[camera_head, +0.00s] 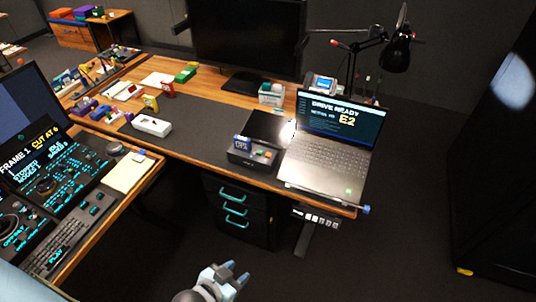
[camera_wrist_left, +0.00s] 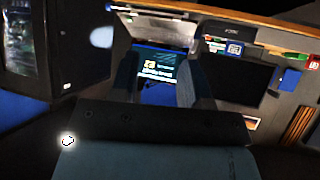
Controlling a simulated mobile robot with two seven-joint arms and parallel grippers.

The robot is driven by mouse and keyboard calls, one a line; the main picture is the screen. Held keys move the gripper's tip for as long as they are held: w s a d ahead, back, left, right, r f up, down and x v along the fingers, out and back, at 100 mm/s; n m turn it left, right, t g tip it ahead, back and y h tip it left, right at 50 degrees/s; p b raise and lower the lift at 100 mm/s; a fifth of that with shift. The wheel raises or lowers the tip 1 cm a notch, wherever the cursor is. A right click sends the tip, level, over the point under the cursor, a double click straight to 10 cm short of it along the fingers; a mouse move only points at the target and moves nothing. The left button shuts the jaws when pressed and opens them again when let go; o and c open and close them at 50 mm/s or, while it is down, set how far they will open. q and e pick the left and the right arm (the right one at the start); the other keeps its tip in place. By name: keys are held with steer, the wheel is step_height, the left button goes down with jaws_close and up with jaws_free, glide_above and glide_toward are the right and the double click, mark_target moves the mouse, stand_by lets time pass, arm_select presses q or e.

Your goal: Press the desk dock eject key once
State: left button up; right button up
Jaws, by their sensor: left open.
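The desk dock (camera_head: 240,158) is a small dark box with a blue label and a few small coloured keys on top, green and orange-red among them. It sits near the front edge of the desk, just left of the open laptop (camera_head: 325,152). Which key is eject is too small to tell. My left gripper (camera_head: 235,273) is at the bottom middle of the head view, in front of and below the desk edge, well apart from the dock. It is open and empty. The left wrist view shows its two dark fingers (camera_wrist_left: 160,85) apart, with a lit screen (camera_wrist_left: 157,66) beyond them.
A large monitor (camera_head: 248,40) and a black lamp (camera_head: 397,52) stand behind. A drawer unit (camera_head: 238,212) with teal handles is under the desk. A control console (camera_head: 50,190) is at left. The floor in front of the desk is clear.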

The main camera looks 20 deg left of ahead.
arm_select(q)
jaws_close()
stand_by(1.5)
